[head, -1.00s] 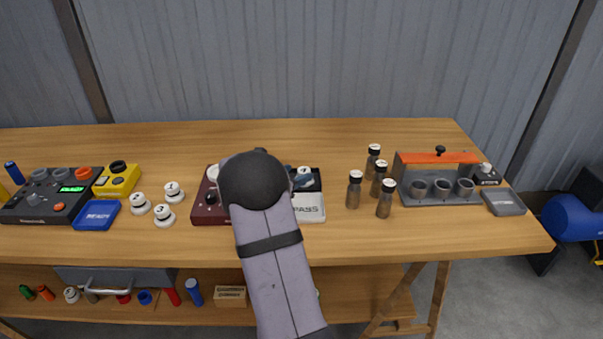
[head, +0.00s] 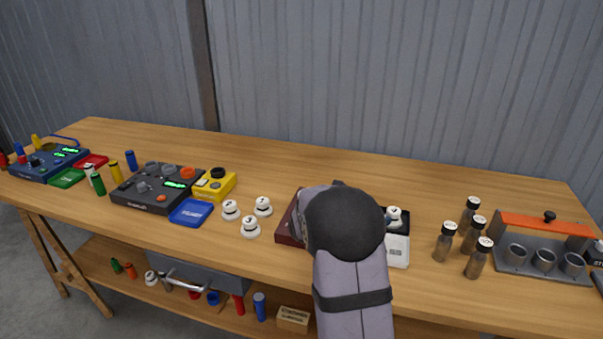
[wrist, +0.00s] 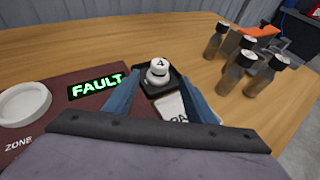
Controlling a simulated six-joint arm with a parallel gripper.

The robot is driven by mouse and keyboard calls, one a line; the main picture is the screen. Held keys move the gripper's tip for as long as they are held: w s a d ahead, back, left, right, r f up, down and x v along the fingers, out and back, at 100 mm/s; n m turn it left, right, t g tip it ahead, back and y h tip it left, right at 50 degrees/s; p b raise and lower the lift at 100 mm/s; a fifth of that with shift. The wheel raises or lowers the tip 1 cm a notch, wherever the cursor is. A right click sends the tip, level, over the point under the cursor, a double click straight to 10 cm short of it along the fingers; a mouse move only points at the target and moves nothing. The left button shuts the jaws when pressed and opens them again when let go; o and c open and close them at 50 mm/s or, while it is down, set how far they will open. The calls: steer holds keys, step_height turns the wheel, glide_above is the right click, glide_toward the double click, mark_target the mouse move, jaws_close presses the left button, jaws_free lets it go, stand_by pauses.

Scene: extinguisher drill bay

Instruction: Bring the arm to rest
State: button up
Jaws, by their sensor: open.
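My gripper (wrist: 160,80) is open and empty in the wrist view, its two blue fingers apart. Between and beyond the fingertips is a white knob-like piece marked 4 (wrist: 158,70) on a black square base; I cannot tell how close the fingers are to it. It also shows in the head view (head: 394,217). Below the fingers is a maroon panel (wrist: 60,120) with a green FAULT display (wrist: 97,86). In the head view my arm hides the gripper and much of the maroon panel (head: 288,228).
Several dark bottles with white caps (head: 471,212) stand to the right, before a grey rack with an orange bar (head: 545,224). White numbered pieces (head: 250,227), a blue tray (head: 191,212) and a yellow box (head: 214,184) lie left. The table's back strip is clear.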

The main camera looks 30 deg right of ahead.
steer(key=a, duration=0.2)
steer(key=a+y, duration=0.1)
steer(key=a, duration=0.1)
steer(key=a+m+y+p, duration=0.1)
steer(key=a, duration=0.1)
steer(key=shift+w+a+r+t, duration=0.25)
steer(key=shift+w+a+t, duration=0.05)
steer(key=shift+w+t, duration=0.1)
steer(key=a+y, duration=0.1)
steer(key=a, duration=0.1)
steer(key=a+m+y, duration=0.1)
steer(key=a, duration=0.2)
steer(key=s+a+m, duration=0.1)
steer(key=a, duration=0.1)
steer(key=shift+a+f+y, duration=0.15)
steer(key=shift+f+y, duration=0.25)
steer(key=s+a+f+m+g+y, duration=0.1)
steer(key=s+a+f+m+y, duration=0.2)
steer(key=s+a+m, duration=0.35)
steer(key=s+a+f+m+g+y+b, duration=0.1)
steer(key=s+a+f+m+y, duration=0.1)
steer(key=s+a+f+m, duration=0.4)
steer(key=s+a+f+m+g+y, duration=0.1)
steer(key=s+a+m+y, duration=0.25)
steer(key=s+a, duration=0.45)
step_height(320, 180, up, 14)
steer(key=a+m+p, duration=0.1)
steer(key=p, duration=1.3)
steer(key=shift+w+r, duration=0.15)
